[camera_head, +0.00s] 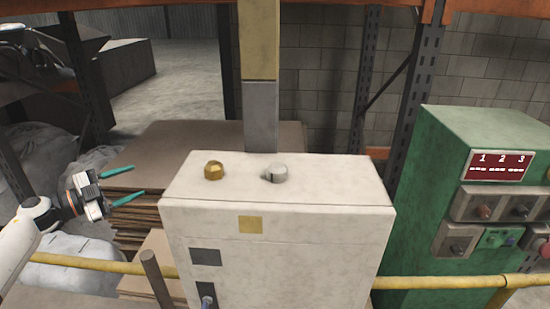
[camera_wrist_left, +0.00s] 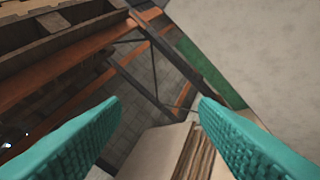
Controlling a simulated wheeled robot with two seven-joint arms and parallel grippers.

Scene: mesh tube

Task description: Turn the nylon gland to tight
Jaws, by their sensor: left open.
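The fingers also show wide apart in the left wrist view (camera_wrist_left: 160,101), where neither gland shows. My right gripper is not in view.
A grey and yellow post (camera_head: 260,100) rises behind the cabinet. A green control box (camera_head: 440,150) with a red display stands at right. Stacked brown sheets (camera_head: 180,145) lie behind my left gripper. Space above the cabinet top is mostly clear.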

